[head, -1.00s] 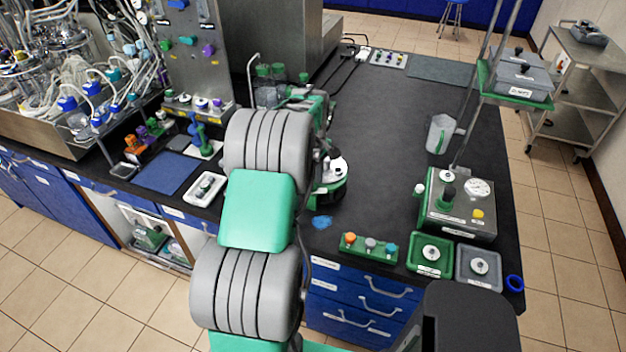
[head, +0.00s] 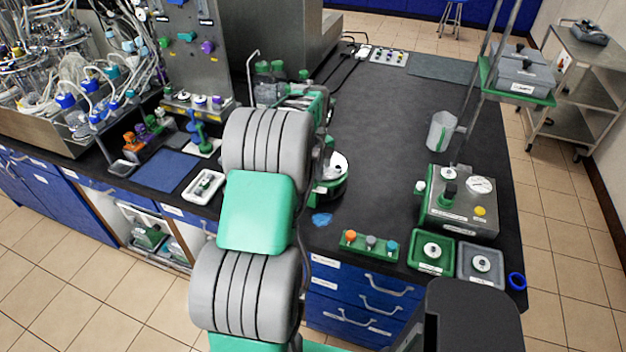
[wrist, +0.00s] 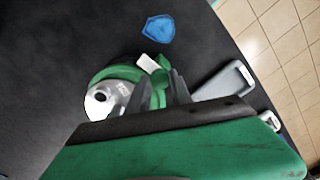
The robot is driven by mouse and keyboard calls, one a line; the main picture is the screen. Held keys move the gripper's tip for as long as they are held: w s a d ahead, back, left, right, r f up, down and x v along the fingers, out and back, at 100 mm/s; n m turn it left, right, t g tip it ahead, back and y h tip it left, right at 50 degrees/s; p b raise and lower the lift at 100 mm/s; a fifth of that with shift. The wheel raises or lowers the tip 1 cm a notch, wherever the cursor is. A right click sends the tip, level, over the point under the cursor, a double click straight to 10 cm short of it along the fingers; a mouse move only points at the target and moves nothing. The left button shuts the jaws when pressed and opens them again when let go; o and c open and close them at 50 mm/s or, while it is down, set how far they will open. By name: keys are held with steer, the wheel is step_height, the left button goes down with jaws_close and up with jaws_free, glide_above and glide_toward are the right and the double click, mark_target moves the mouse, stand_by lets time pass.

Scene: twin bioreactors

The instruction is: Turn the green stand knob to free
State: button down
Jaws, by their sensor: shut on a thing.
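The green stand (wrist: 108,73) is round, with a pale metal part (wrist: 103,97) on it, in the wrist view. Its green knob (wrist: 159,78) sticks out at the stand's right side, beside a small white tag (wrist: 147,62). My gripper (wrist: 158,88) is shut on the knob, with one dark finger on each side of it. The lower part of the knob is hidden by the fingers and the gripper body. In the head view the stand (head: 331,188) shows partly behind my arm, with a white top. The knob and fingertips are hidden there.
A blue patch (head: 321,220) lies on the dark bench near the stand. A white tray (head: 205,187) sits at the bench's front edge, left of my arm. A green rack (head: 369,245) and a metal box with a gauge (head: 460,205) stand to the right. The bench middle is clear.

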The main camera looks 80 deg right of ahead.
mark_target(313, 182)
steer(key=shift+m, duration=0.6)
steer(key=c, duration=1.1)
jaws_free()
steer(key=shift+c, duration=0.2)
step_height(313, 182, up, 8)
steer(key=shift+f+b, duration=0.1)
steer(key=shift+b, duration=0.7)
